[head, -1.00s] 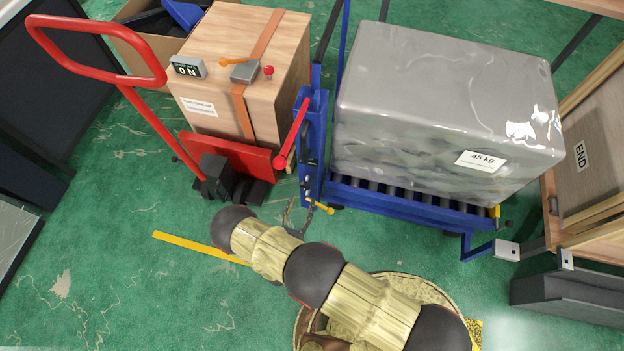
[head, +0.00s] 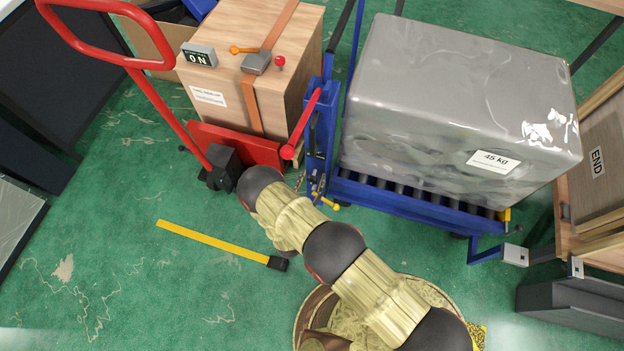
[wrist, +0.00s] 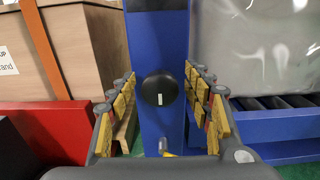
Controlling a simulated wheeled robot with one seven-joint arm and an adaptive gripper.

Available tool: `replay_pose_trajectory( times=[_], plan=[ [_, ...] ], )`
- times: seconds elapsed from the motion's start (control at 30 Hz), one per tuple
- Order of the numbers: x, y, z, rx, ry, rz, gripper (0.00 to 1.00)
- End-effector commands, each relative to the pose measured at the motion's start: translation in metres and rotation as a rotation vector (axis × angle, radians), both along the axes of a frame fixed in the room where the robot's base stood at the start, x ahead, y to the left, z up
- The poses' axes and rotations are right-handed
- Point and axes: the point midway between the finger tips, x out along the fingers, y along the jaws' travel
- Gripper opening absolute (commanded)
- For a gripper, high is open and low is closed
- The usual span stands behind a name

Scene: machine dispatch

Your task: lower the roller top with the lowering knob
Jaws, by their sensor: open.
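The lowering knob (wrist: 160,89) is round and black with a white mark. It sits on the front of a blue post (wrist: 158,45), centred in the wrist view. My gripper (wrist: 160,76) is open, with one yellow-padded finger either side of the knob in the picture; I cannot tell whether the tips reach it. The roller top (head: 420,197) is a blue frame with dark rollers. A grey wrapped load (head: 455,100) labelled 45 kg rests on it. In the head view my arm hides my gripper, and I cannot make out the knob.
A red lever (head: 305,125) stands on the post's left side, and an orange-ended handle (head: 326,201) sits low on it. A red pallet truck (head: 235,143) carries a wooden crate (head: 250,60) close left. A yellow strip (head: 212,241) lies on open green floor.

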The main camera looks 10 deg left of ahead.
Motion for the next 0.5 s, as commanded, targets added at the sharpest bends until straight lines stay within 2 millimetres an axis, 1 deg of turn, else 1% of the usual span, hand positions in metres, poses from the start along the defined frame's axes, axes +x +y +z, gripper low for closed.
replay_pose_trajectory(
  times=[0.07, 0.5],
  plan=[
    [-0.0001, 0.0, 0.0001, 0.0, 0.0, 0.0, 0.49],
    [-0.0004, -0.0001, -0.0001, 0.0, 0.0, 0.0, 0.24]
  ],
)
